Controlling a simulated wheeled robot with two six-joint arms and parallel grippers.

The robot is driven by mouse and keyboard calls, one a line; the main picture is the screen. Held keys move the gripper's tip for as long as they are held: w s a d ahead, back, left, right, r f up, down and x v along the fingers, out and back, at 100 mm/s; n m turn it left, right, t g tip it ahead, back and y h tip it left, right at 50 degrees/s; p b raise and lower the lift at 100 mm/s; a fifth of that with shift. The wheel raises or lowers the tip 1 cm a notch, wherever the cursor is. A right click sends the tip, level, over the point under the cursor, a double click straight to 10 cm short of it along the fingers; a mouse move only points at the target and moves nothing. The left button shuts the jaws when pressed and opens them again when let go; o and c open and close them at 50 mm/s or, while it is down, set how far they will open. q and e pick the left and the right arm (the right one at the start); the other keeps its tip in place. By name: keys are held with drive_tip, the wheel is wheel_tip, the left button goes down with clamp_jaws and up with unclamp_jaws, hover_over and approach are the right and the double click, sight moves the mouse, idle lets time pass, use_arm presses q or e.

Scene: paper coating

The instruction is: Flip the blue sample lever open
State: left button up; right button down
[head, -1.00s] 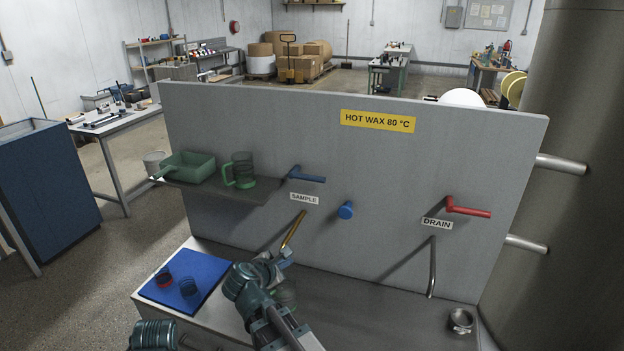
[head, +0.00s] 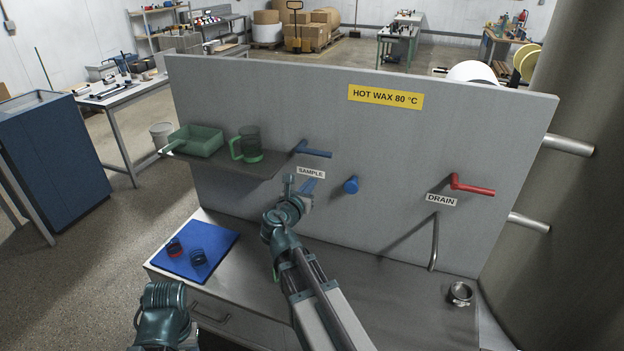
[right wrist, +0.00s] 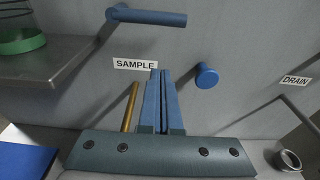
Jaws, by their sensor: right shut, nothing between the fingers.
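The blue sample lever (head: 314,152) lies roughly horizontal on the grey panel, above the SAMPLE label (head: 311,173). In the right wrist view the lever (right wrist: 150,17) runs to the right from its pivot at the top. My right gripper (head: 309,184) is just below the label, in front of the panel. Its two blue fingers (right wrist: 160,72) are together and empty, pointing up towards the lever with a clear gap. A brass spout (right wrist: 130,108) shows beside the fingers in the right wrist view. My left gripper is not seen; only part of that arm shows at the lower left.
A blue round knob (head: 351,185) sits right of the label. The red drain lever (head: 472,187) is farther right. A shelf (head: 225,163) left of the lever holds a green tray (head: 195,141) and a green-handled jug (head: 249,146). A blue mat (head: 215,238) lies on the bench.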

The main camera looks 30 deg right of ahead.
drive_tip(key=w+d+r+p, duration=0.2)
drive_tip(key=w+d+p, duration=0.1)
drive_tip(key=w+d, duration=0.1)
drive_tip(key=shift+w+d+r, duration=0.4)
drive_tip(key=shift+d, duration=0.35)
drive_tip(key=shift+r, duration=0.1)
drive_tip(key=shift+s+r+n, duration=0.1)
drive_tip(key=shift+r+n, duration=0.05)
drive_tip(key=shift+n, duration=0.15)
